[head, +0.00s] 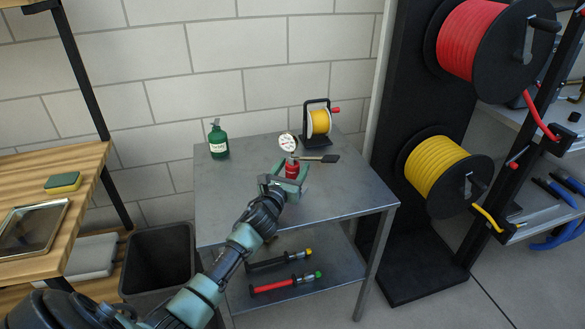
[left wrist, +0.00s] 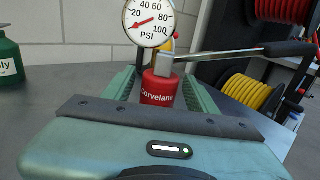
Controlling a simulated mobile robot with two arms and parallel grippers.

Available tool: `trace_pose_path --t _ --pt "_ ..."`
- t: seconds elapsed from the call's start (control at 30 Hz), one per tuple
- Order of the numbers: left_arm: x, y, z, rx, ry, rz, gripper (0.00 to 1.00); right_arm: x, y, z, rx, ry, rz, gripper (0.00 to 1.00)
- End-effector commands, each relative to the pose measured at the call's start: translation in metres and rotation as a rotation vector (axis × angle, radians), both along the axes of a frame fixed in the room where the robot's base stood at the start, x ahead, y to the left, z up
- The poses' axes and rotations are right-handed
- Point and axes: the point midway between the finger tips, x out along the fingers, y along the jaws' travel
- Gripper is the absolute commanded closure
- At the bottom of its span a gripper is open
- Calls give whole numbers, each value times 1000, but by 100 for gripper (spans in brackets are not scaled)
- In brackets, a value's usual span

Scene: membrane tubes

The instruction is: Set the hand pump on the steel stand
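The hand pump (head: 291,170) has a red body, a round white pressure gauge and a long dark-ended lever pointing right. It is upright over the middle of the grey steel stand (head: 340,196). It also shows in the left wrist view (left wrist: 160,89), with its gauge above. My left gripper (head: 288,180) has one green finger on each side of the red body, close against it, and looks shut on it. The gripper hides the pump's base, so I cannot tell whether it touches the top. My right gripper is not in view.
A green bottle (head: 218,141) stands at the stand's back left and a small yellow reel (head: 319,122) at its back right. Several pump-like tools lie on the lower shelf. A black hose-reel rack (head: 412,255) stands to the right. The stand's front right is clear.

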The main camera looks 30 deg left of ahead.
Motion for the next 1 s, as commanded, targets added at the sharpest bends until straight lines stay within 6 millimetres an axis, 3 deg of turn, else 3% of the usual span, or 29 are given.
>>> trace_pose_path --t 0.33,0.43,0.8,1.0 --pt "0 0 3 0 0 0 41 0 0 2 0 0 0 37" --pt "-9 -2 0 2 1 -1 41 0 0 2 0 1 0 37" --pt "-81 -20 0 2 1 -2 41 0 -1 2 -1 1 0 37" --pt "-108 -26 1 1 0 -1 41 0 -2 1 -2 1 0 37"
